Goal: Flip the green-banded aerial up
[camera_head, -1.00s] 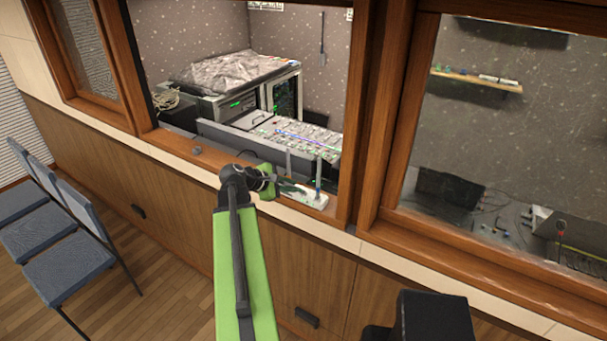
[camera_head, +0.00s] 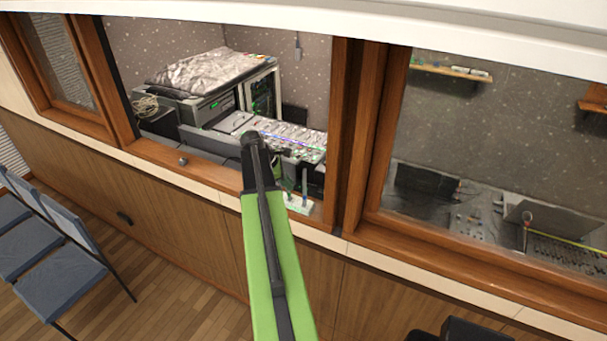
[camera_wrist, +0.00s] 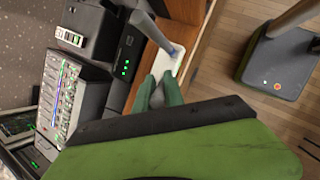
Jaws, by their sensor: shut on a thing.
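A small white box (camera_head: 299,206) sits on the wooden windowsill of the open hatch; it also shows in the wrist view (camera_wrist: 167,58). A grey aerial (camera_head: 304,182) stands on its right side, and it also shows in the wrist view (camera_wrist: 151,29), seen nearly end-on. My gripper (camera_wrist: 159,92) is at the box's near end, its green fingers closed together on a slim grey piece, which appears to be the other aerial. Its green band is not visible, and most of it is hidden by the fingers. In the head view my arm covers most of the gripper.
A mixing desk (camera_head: 290,137) with lit faders lies behind the sill. The hatch's wooden right post (camera_head: 340,130) stands close to the box. A small dark knob (camera_head: 183,161) is on the sill to the left. Blue chairs (camera_head: 50,260) stand at the left.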

